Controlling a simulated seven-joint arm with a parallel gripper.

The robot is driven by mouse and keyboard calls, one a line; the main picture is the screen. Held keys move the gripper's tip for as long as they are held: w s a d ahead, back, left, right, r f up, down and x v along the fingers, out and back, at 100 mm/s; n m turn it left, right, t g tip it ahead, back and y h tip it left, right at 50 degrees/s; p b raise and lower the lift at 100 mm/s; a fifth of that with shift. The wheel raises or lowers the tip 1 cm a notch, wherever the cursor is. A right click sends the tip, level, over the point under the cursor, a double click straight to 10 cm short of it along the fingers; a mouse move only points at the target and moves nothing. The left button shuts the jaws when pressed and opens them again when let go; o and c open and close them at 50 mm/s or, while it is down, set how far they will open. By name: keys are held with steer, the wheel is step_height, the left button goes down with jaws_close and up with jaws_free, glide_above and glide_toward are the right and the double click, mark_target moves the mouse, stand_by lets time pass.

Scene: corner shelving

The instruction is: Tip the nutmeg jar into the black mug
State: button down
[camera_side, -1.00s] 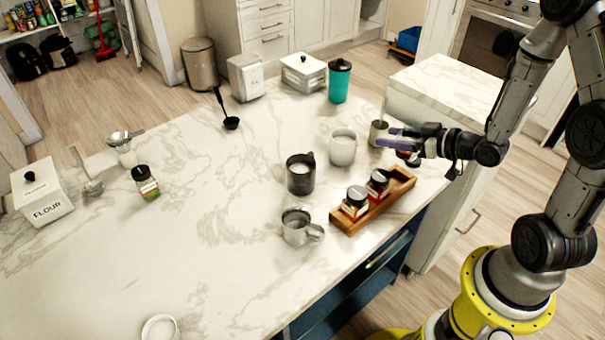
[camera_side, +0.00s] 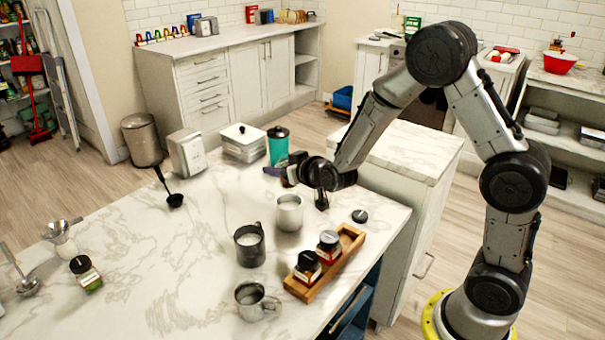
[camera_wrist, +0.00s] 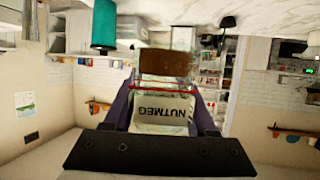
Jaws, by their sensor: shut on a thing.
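My gripper (camera_side: 278,170) is shut on the nutmeg jar (camera_wrist: 163,108), a clear glass jar with a NUTMEG label and brown contents toward the top of the wrist view.
A metal mug (camera_side: 257,303) stands at the front. A wooden rack (camera_side: 326,267) holds two spice jars, with a dark lid (camera_side: 360,216) beside it. A teal tumbler (camera_side: 278,147) stands behind the gripper and shows in the wrist view (camera_wrist: 104,25).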

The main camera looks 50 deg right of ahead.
steer(key=shift+w+a+f+m+h, duration=0.1)
steer(key=shift+a+f+m+h, duration=0.3)
steer(key=shift+a, duration=2.1)
steer(key=shift+w+a+f+m+h, duration=0.2)
steer(key=shift+a+f+h, duration=0.25)
steer(key=shift+a, duration=2.05)
steer(key=shift+w+a+f+m+h, duration=0.1)
steer(key=shift+a+f+m+h, duration=0.3)
steer(key=shift+a, duration=2.1)
steer(key=shift+a+m+g+y, duration=0.3)
steer(key=shift+g+y, duration=0.1)
steer(key=shift+y, duration=0.15)
steer(key=shift+s+a+f+m+g+y, duration=0.15)
steer(key=shift+a+m+g+y, duration=0.15)
steer(key=shift+a+m+y, duration=0.25)
steer(key=shift+d+y, duration=0.1)
steer(key=shift+y, duration=0.15)
